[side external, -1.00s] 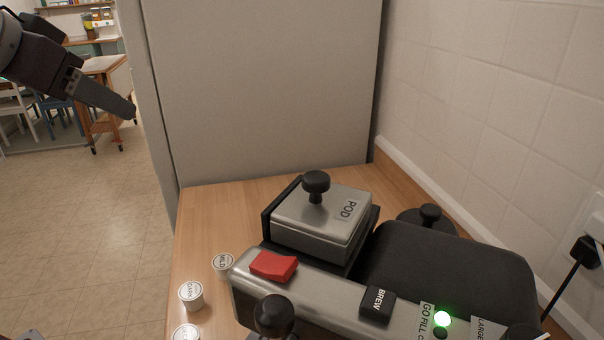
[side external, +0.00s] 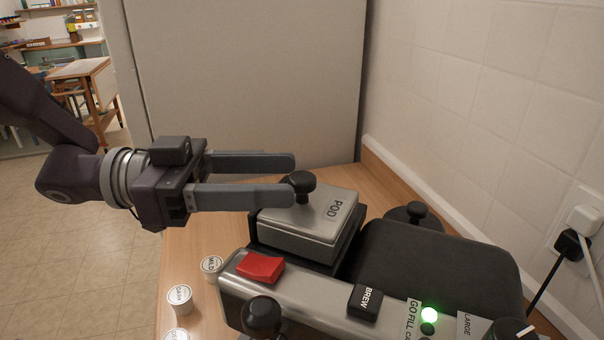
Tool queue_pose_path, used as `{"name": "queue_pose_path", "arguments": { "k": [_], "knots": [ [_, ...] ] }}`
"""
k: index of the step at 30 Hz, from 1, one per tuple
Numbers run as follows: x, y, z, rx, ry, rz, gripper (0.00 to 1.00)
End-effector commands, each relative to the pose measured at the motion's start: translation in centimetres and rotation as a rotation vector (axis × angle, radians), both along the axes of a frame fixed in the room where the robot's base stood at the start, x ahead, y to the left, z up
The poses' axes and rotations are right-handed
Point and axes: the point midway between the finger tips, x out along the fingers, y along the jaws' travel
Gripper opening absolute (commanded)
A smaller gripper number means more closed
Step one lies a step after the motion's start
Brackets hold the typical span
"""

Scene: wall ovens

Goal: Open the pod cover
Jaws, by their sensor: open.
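The pod cover (side external: 318,220) is a silver square lid labelled POD, with a black round knob (side external: 302,182) on top. It lies shut on the coffee machine (side external: 395,300). My gripper (side external: 292,178) reaches in from the left with its two long grey fingers apart. The fingertips are at the knob, one on the far side and one on the near side in the picture. Nothing is visibly gripped. I cannot tell whether a finger touches the knob.
A red button (side external: 260,267), a BREW button (side external: 365,302) and a black knob (side external: 261,316) sit on the machine's front. Several labelled pods, such as MILD (side external: 212,268) and DARK (side external: 180,298), stand at left. A grey panel (side external: 240,80) rises behind and a tiled wall (side external: 480,100) at right.

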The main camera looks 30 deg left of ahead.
Motion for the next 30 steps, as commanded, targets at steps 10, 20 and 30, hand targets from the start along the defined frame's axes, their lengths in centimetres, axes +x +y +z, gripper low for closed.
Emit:
{"name": "queue_pose_path", "arguments": {
  "k": [10,20,30],
  "knots": [
    [1.8,-3.3,0.0,0.000,-0.001,0.002,0.50],
    [1.8,-3.3,0.1,0.000,-0.001,0.003,0.17],
    [1.8,-3.3,0.1,0.000,-0.001,0.003,0.00]
  ]
}}
